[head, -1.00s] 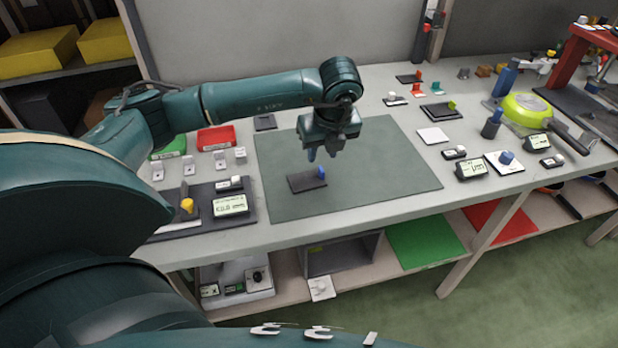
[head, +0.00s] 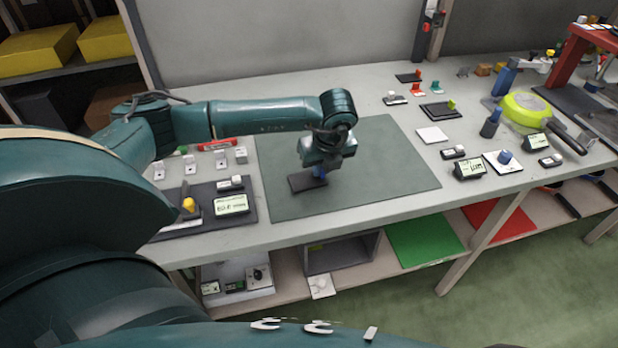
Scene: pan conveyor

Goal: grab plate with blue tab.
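A dark flat plate (head: 302,183) lies on the grey-green mat (head: 390,180) in the middle of the bench. Its blue tab (head: 320,173) stands at the plate's right end, now mostly hidden by my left gripper. My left gripper (head: 319,172) points down right over the tab, its fingers at tab height. The fingers are too small and overlapped to tell whether they have closed on it. My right gripper does not show.
A dark board with a yellow knob (head: 188,204) and a display (head: 231,204) stand left of the mat. Right of it are a white square (head: 432,134), several small devices and a green round pan (head: 525,107). The mat's right part is clear.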

